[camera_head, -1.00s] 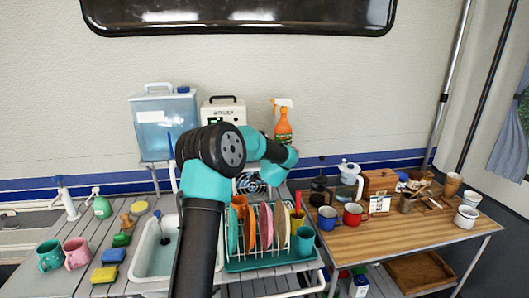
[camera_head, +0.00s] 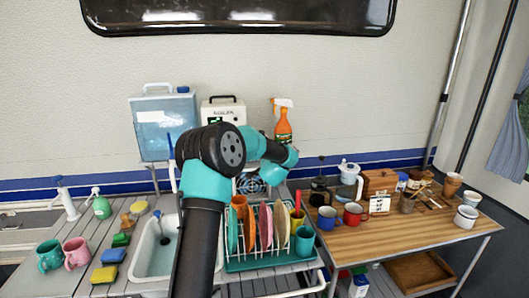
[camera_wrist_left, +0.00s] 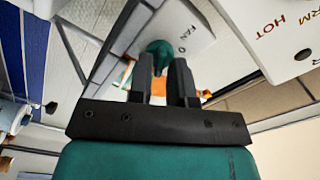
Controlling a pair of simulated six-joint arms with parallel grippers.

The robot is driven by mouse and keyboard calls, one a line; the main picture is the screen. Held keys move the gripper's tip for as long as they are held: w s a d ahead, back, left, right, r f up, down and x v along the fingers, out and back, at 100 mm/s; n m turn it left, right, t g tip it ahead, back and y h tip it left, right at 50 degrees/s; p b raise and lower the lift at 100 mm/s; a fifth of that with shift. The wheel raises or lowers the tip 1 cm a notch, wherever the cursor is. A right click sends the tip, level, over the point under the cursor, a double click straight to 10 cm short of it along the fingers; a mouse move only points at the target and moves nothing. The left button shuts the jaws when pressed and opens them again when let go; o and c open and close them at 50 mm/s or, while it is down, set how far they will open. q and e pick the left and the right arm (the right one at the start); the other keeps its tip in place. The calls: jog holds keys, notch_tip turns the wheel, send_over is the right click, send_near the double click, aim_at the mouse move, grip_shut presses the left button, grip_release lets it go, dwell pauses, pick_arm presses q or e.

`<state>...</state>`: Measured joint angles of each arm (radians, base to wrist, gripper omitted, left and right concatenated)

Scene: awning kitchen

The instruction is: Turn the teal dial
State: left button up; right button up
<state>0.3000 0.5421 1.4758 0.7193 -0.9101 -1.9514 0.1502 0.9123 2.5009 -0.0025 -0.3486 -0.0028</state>
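The teal dial (camera_wrist_left: 160,51) shows in the left wrist view on a pale panel (camera_wrist_left: 186,28) lettered "FAN" and "0". My left gripper (camera_wrist_left: 162,66) is at the dial. Its two dark fingers stand on either side, a narrow gap apart, with part of the dial between the tips. They appear closed on it, though the contact is partly hidden. In the head view my left arm crosses the middle. Its gripper and the dial are hidden there behind the arm. My right gripper is not in view.
A white panel (camera_wrist_left: 285,35) lettered "HOT" is close on the right in the wrist view. In the head view, a dish rack (camera_head: 275,264) with plates stands below the arm. A blue water container (camera_head: 165,130), white box (camera_head: 222,113) and orange spray bottle (camera_head: 283,125) stand behind.

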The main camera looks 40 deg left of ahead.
pick_arm(q)
jog(key=shift+o, duration=1.2)
jog(key=v, duration=1.7)
jog(key=shift+s, duration=0.2)
jog(key=shift+d, duration=0.15)
